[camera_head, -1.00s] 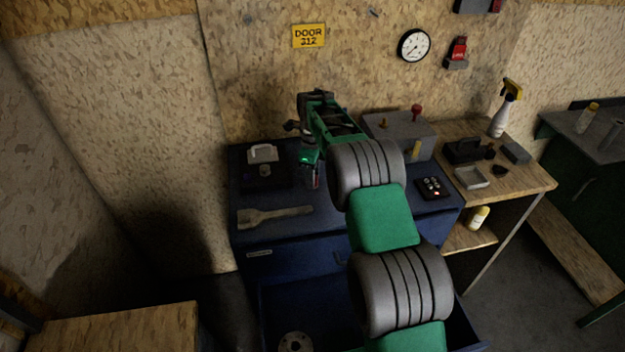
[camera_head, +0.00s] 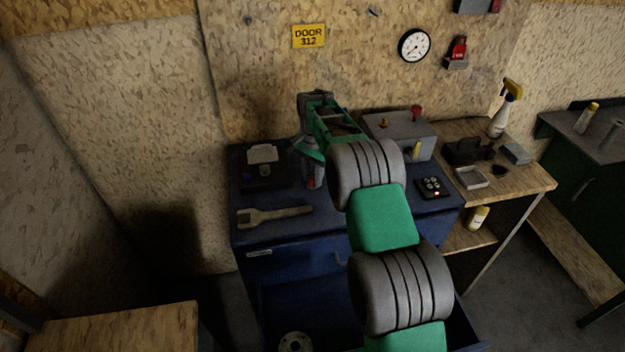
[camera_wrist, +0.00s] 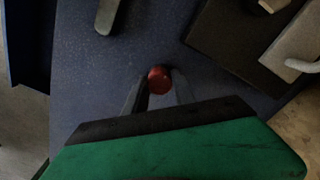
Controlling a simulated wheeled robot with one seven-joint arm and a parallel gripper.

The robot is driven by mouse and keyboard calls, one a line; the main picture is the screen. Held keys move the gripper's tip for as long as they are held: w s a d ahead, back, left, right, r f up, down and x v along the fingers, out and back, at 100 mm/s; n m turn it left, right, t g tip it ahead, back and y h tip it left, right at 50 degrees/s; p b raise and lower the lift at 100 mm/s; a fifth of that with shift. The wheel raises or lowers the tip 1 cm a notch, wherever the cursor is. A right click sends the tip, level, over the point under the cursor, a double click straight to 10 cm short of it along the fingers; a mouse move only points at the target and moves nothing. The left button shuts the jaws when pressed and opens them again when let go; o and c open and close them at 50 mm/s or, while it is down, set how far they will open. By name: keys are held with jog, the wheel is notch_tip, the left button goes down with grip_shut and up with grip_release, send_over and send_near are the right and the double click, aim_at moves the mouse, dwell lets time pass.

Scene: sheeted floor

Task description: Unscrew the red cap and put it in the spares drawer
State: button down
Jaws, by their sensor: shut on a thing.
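The red cap (camera_wrist: 159,79) shows between the fingertips of my gripper (camera_wrist: 160,86) in the wrist view, and the gripper is shut on it. In the head view my gripper (camera_head: 310,162) is over the blue cabinet top, at a small bottle-like thing (camera_head: 313,179) with a red patch. The gripper hides its top, and I cannot tell whether the cap is still seated on it. An open blue drawer (camera_head: 275,300) shows below the cabinet top, partly behind my arm. The label on the closed drawer front (camera_head: 259,253) above it is too small to read.
A wrench-like tool (camera_head: 275,216) lies at the front of the cabinet top, and a dark case (camera_head: 263,172) stands at the left. A grey box (camera_head: 400,130) and a small button pad (camera_head: 432,187) are to the right. A ring-shaped part (camera_head: 295,342) lies in the open drawer.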

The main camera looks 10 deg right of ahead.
jog(key=n, duration=0.5)
jog(key=shift+n, duration=0.3)
jog(key=c, duration=1)
grip_release()
jog(key=shift+o, duration=0.2)
jog(key=shift+c, duration=0.8)
